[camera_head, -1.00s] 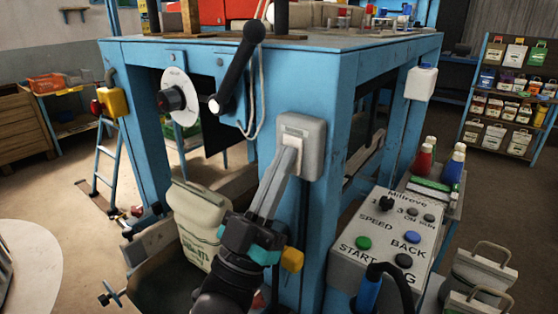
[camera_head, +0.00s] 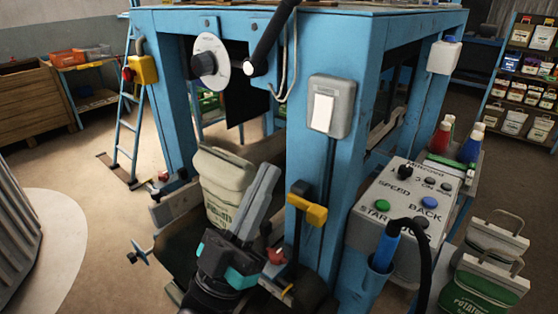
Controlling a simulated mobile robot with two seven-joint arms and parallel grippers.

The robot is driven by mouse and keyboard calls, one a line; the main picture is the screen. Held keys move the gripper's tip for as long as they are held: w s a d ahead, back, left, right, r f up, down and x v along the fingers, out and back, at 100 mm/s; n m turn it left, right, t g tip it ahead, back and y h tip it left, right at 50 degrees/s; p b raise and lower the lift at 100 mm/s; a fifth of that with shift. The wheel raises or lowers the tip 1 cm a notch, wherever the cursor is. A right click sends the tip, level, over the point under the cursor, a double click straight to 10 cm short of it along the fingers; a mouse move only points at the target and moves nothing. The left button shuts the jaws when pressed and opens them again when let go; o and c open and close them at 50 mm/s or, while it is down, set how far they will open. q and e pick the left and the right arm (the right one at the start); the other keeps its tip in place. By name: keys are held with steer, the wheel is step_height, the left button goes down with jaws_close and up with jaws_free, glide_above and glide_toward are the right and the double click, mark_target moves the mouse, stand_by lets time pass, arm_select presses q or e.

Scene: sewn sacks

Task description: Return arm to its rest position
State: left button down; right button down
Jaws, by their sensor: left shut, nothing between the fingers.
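My left gripper (camera_head: 262,186) is in the lower middle of the head view, its grey fingers pointing up and shut with nothing between them. It is apart from the grey switch box with a white rocker (camera_head: 323,112) on the blue machine post. The gripper overlaps part of a pale sack (camera_head: 224,178) that stands upright behind it in the machine. Whether the fingers touch the sack I cannot tell. My right gripper is not in view.
The blue machine frame (camera_head: 306,190) stands close in front, with a yellow-handled part (camera_head: 307,213) right of my gripper. A control panel (camera_head: 405,205) with buttons is at the right, beside sacks with handles (camera_head: 485,285). Open floor (camera_head: 85,215) lies at the left.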

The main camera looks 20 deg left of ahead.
arm_select(q)
steer(key=shift+s+a+f, duration=0.2)
steer(key=shift+s+f, duration=0.2)
steer(key=shift+s, duration=0.1)
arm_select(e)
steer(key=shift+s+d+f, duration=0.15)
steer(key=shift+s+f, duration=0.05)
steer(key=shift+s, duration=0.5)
